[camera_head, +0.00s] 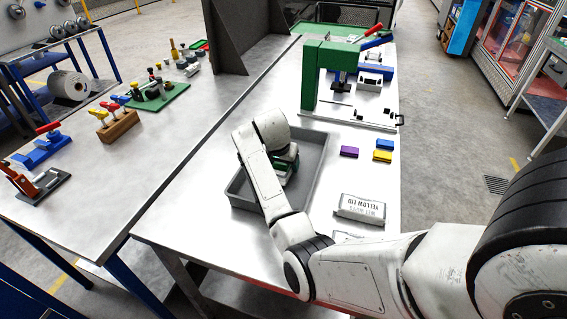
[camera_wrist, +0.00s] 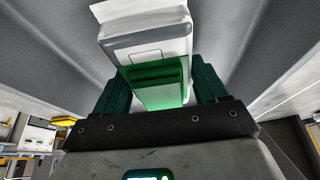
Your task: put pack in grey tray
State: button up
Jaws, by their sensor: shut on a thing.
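The grey tray (camera_head: 314,160) lies on the near part of the metal bench. My gripper (camera_head: 287,163) reaches down into the tray's area, and my arm hides much of the tray. In the wrist view my gripper (camera_wrist: 155,88) has its green fingers closed on both sides of a pack (camera_wrist: 146,32), white and grey with a green-lit near face. Grey tray surfaces surround it there. I cannot tell whether the pack touches the tray floor. In the head view the held pack is mostly hidden by my gripper.
A white pack (camera_head: 361,208) marked "YELLOW LID" lies right of the tray, with another white pack (camera_head: 347,236) partly hidden by my arm. Purple (camera_head: 349,152), blue (camera_head: 384,145) and yellow (camera_head: 382,156) blocks lie beyond. A green press frame (camera_head: 311,75) stands behind the tray.

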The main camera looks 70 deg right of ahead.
jog(key=shift+f, duration=0.25)
jog(key=o, duration=1.1)
jog(key=b+v, duration=0.1)
jog(key=v, duration=0.9)
jog(key=shift+a+r, duration=0.15)
jog(key=shift+r, duration=0.2)
jog(key=shift+r, duration=0.1)
